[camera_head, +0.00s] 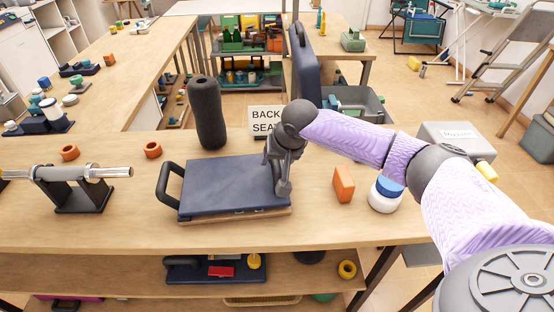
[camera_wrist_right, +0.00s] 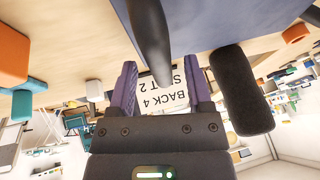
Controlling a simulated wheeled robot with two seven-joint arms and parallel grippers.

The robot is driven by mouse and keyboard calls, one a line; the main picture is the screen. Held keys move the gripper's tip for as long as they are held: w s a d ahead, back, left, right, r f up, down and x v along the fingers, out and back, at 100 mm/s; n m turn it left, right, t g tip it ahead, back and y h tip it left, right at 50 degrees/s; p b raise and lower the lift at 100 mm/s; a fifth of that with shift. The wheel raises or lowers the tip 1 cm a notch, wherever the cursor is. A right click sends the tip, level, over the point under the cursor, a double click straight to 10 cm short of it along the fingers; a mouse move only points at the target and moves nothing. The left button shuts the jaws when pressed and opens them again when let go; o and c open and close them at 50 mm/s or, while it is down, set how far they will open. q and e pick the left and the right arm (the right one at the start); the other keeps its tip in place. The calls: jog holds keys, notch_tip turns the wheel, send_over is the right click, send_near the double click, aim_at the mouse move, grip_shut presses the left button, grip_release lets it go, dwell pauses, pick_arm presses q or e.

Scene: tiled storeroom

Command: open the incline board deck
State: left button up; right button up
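The incline board deck (camera_head: 225,184) is a dark blue panel lying flat, or nearly so, on a wooden base on the table. A black loop handle (camera_head: 170,184) stands out from its left side. My right gripper (camera_head: 283,187) is at the deck's right side, pointing down; its fingertips are hard to make out there. In the right wrist view its two fingers (camera_wrist_right: 161,88) are apart. A dark bar (camera_wrist_right: 152,40) reaches toward the gap between them, and I cannot tell whether it touches. The deck's dark blue surface (camera_wrist_right: 215,22) fills the top there. My left gripper is not in view.
A black foam roller (camera_head: 207,112) stands behind the deck, next to a "BACK SEAT" sign (camera_head: 264,121). An orange block (camera_head: 343,184) and a white jar with a blue lid (camera_head: 385,196) stand to the right. A chrome-bar stand (camera_head: 78,188) is at left. The table front is clear.

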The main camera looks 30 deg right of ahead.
grip_shut()
dwell(1.2)
